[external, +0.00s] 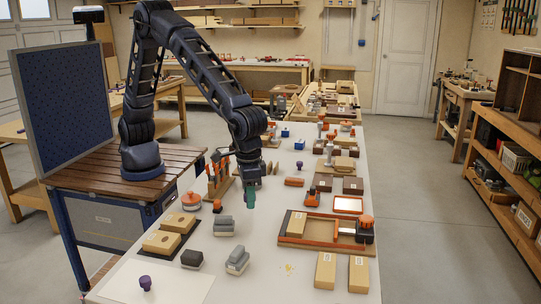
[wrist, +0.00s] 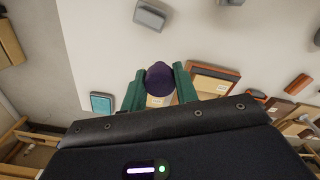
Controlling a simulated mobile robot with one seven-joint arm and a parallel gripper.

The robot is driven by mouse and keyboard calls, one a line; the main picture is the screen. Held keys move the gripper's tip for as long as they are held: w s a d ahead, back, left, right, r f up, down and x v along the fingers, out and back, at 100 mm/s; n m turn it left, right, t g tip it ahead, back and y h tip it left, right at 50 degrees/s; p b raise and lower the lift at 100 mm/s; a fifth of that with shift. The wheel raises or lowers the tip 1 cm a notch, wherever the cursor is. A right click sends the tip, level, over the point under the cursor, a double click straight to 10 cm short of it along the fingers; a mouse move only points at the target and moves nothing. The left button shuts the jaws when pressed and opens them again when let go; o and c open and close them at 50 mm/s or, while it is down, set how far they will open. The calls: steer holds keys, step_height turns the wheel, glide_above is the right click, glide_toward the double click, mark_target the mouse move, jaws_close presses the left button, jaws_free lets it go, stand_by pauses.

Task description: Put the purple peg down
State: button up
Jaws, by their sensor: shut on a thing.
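My gripper (external: 250,190) hangs over the white bench top, its green fingers pointing down. In the wrist view the two green fingers (wrist: 158,92) are closed on a purple peg (wrist: 160,75) with a dark rounded top. In the external view I cannot make out the held peg against the fingers. Another purple peg-like piece (external: 145,282) stands on a white sheet (external: 180,288) at the near left. A further small purple piece (external: 299,165) stands on the bench to the right of my gripper.
Grey blocks (external: 224,226) stand in front of my gripper. An orange-edged wooden tray (external: 290,240) with blocks lies to the right. Yellow-tan blocks (external: 162,242) on a dark base are at left. A wooden rack with orange-handled tools (external: 219,185) is close on the left.

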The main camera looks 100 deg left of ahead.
mark_target(189, 294)
steer(key=s+d+m, duration=0.3)
steer(key=s+d, duration=1)
steer(key=d, duration=0.3)
steer(key=f, duration=2)
steer(key=shift+s+d, duration=0.2)
steer(key=shift+d, duration=0.05)
steer(key=shift+f, duration=0.1)
steer(key=o, duration=0.9)
steer(key=shift+o, duration=0.2)
step_height(189, 294, up, 12)
steer(key=shift+r, duration=0.2)
